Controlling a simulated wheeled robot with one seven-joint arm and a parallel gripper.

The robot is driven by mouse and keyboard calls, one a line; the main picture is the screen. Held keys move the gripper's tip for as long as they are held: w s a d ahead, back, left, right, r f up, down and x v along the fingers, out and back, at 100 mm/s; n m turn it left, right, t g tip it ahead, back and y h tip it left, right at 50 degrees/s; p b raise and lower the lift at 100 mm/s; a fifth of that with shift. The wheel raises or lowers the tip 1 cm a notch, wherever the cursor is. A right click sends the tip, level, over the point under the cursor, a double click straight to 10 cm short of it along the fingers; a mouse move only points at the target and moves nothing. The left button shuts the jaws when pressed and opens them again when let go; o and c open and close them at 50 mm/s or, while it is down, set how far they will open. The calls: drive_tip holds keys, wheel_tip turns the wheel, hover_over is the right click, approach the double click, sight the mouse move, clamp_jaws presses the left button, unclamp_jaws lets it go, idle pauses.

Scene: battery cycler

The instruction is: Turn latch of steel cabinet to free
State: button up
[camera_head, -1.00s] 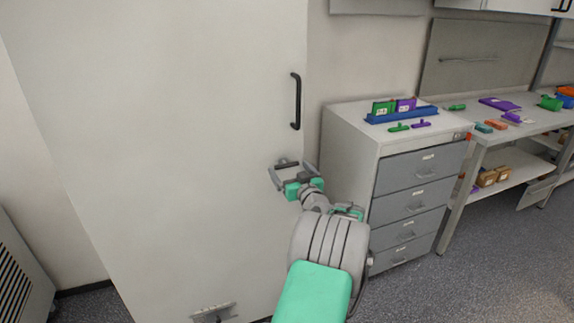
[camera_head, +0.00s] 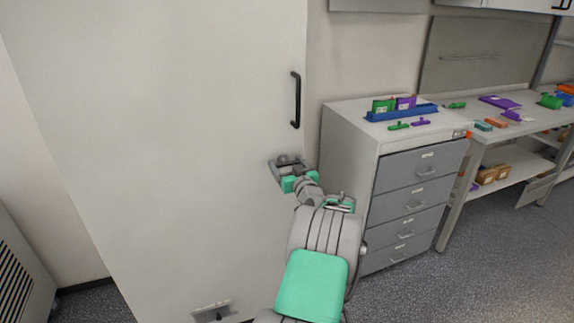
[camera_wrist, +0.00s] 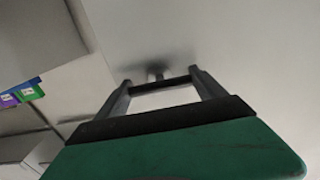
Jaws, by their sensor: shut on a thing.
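The tall steel cabinet (camera_head: 180,120) fills the left of the head view, its pale door flat and a black vertical handle (camera_head: 295,100) near the right edge. Below that handle is the small dark latch (camera_head: 288,158), partly hidden by my fingers. My gripper (camera_head: 284,164) is at the door, shut on the latch. In the wrist view the latch (camera_wrist: 160,84) shows as a dark bar spanning between the fingertips of my gripper (camera_wrist: 160,77), with a dark stub behind it at the door face.
A grey drawer cabinet (camera_head: 415,178) stands close to the right of my arm, with a blue rack (camera_head: 402,114) on top. A workbench (camera_head: 510,128) lies beyond. A small bracket (camera_head: 213,311) sits low on the door.

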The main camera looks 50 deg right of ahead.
drive_tip(key=shift+d, duration=0.1)
drive_tip(key=c, duration=0.4)
drive_tip(key=shift+m+b, duration=0.3)
drive_tip(key=shift+b, duration=0.05)
drive_tip(key=m+b, duration=0.2)
drive_tip(key=m, duration=0.1)
drive_tip(key=shift+f+m, duration=0.15)
drive_tip(key=shift+m, duration=0.15)
drive_tip(key=m+b, duration=0.1)
drive_tip(key=m, duration=0.8)
drive_tip(key=shift+r, duration=0.2)
drive_tip(key=m+p, duration=0.1)
drive_tip(key=m, duration=0.3)
drive_tip(key=shift+m, duration=0.3)
drive_tip(key=o, duration=1.4)
drive_tip(key=shift+c, duration=0.2)
